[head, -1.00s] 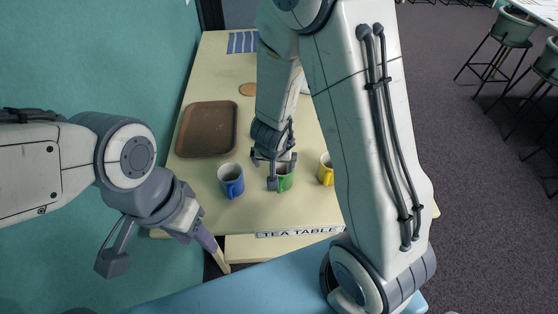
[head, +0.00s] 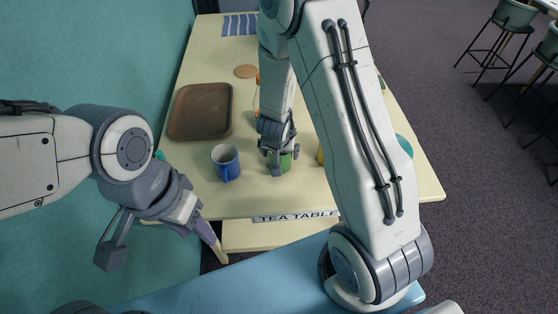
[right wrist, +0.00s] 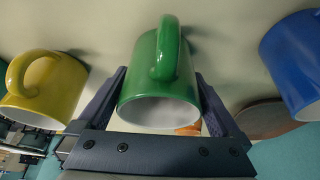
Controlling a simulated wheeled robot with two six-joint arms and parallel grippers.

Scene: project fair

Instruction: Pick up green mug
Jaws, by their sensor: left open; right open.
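The green mug (head: 284,163) stands on the tea table (head: 225,200), mostly covered by my right gripper (head: 280,155) in the head view. In the right wrist view the green mug (right wrist: 160,78) sits between the two dark fingers of my right gripper (right wrist: 160,100), its handle facing the camera. The fingers are open, one on each side of the mug; I cannot tell whether they touch it. My left gripper (head: 160,245) is open and empty, off the table's left front corner.
A blue mug (head: 226,163) stands left of the green mug and a yellow mug (head: 320,155) right of it, partly hidden by my right arm. A brown tray (head: 200,111), a round coaster (head: 246,71) and a striped cloth (head: 239,24) lie farther back. Table front is clear.

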